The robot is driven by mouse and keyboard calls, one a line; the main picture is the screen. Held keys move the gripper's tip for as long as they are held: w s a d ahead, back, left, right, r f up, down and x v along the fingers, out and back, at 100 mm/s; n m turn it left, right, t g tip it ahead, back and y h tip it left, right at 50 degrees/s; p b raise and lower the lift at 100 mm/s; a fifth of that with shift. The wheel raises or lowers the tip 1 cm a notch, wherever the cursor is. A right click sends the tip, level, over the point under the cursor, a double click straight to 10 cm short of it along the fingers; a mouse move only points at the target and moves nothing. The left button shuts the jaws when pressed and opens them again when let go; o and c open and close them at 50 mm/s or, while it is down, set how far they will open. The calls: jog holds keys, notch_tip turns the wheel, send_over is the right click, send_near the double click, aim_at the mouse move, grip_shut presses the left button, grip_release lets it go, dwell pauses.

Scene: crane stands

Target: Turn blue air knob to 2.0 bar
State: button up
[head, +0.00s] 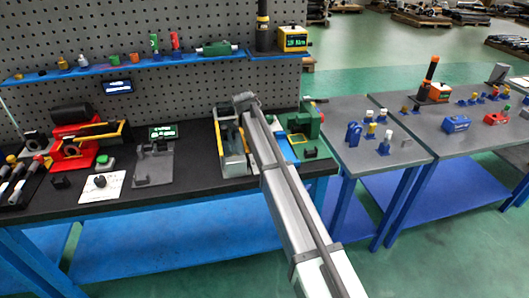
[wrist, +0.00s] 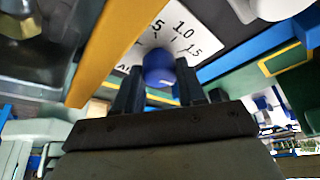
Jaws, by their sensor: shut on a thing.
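The blue air knob (wrist: 158,68) is in the wrist view, between the two fingers of my gripper (wrist: 160,82). The gripper is shut on the knob's sides. Behind the knob is a white dial plate (wrist: 188,32) with black marks; 1.0 and 1.5 are readable, and a partly covered figure ending in 5 is to their left. I cannot make out a pointer, so the set value is unclear. In the head view my gripper (head: 246,101) is over the right part of the black bench, and the knob is hidden there.
Beside the knob in the wrist view are a yellow bar (wrist: 105,50) and a blue edge (wrist: 245,62). In the head view a tool tray (head: 232,160) and a green fixture (head: 302,122) flank my arm. A red machine (head: 75,145) stands at the left.

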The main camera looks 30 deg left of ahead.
jog(key=shift+m, duration=0.6)
jog(key=o, duration=1.1)
jog(key=shift+c, duration=0.2)
